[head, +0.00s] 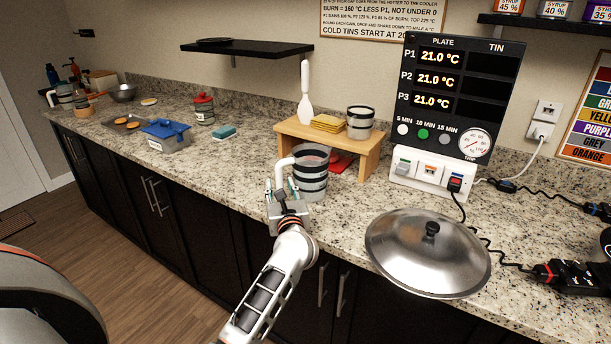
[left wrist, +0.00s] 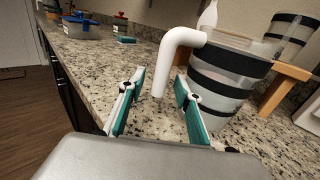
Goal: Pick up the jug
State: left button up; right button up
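The jug (head: 312,176) is a translucent cup with black bands and a white bent handle on its left side. It stands upright on the granite counter in front of a small wooden stand. In the left wrist view the jug (left wrist: 222,83) is at the right, and its white handle (left wrist: 172,60) comes down between my fingers. My left gripper (head: 281,190) is open, with its teal-padded fingers (left wrist: 160,95) on either side of the lower handle. I cannot tell whether either finger touches it. My right gripper is not in view.
A large metal lid (head: 428,253) lies to the right. A blue-lidded container (head: 167,136) stands farther left. The counter left of the jug is mostly clear.

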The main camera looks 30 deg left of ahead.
pick_arm(q)
grip_shut()
jog(key=shift+r, duration=0.1)
jog(key=shift+r, duration=0.15)
